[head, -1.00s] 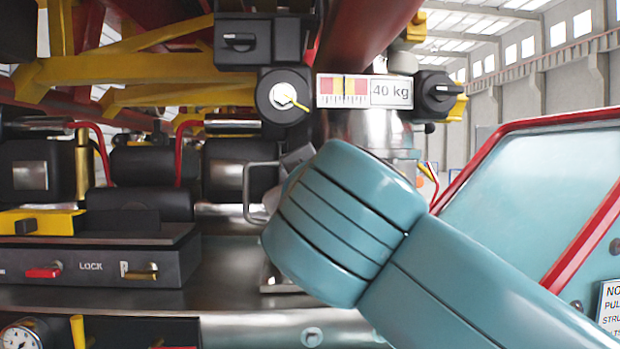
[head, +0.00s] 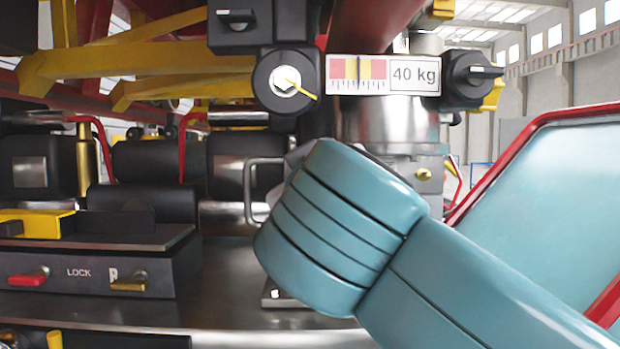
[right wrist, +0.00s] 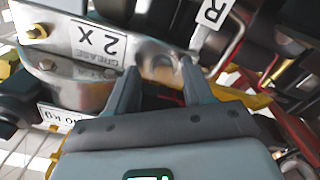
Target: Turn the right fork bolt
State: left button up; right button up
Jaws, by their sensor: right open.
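My right arm crosses the head view and hides most of its own gripper there. In the right wrist view my right gripper (right wrist: 158,68) is open. Its two fingers reach toward a shiny grey metal part (right wrist: 152,46) with rounded hollows; I see nothing gripped between them. A white "R" label (right wrist: 212,14) lies just beyond the right finger. I cannot tell for sure which part is the right fork bolt. A brass bolt (right wrist: 38,31) sits on the grey housing at upper left; a brass bolt also shows in the head view (head: 423,174). My left gripper is in neither view.
A hex head with a yellow pointer (head: 285,82) and a black knob (head: 472,74) flank the "40 kg" label (head: 385,74). A LOCK panel (head: 85,272) with small levers is at lower left. A red-edged teal panel (head: 560,190) stands at right.

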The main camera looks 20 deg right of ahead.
jog(key=shift+w+a, duration=0.2)
jog(key=shift+w, duration=0.1)
jog(key=shift+s+d, duration=0.1)
jog(key=shift+s, duration=0.1)
jog(key=shift+c, duration=0.3)
grip_shut()
jog(key=shift+a+r+m+b, duration=0.1)
jog(key=shift+m+b, duration=1.25)
jog(key=shift+m, duration=1.6)
jog(key=shift+a+m+b, duration=0.1)
jog(key=shift+m+b, duration=1.25)
jog(key=shift+m, duration=1.6)
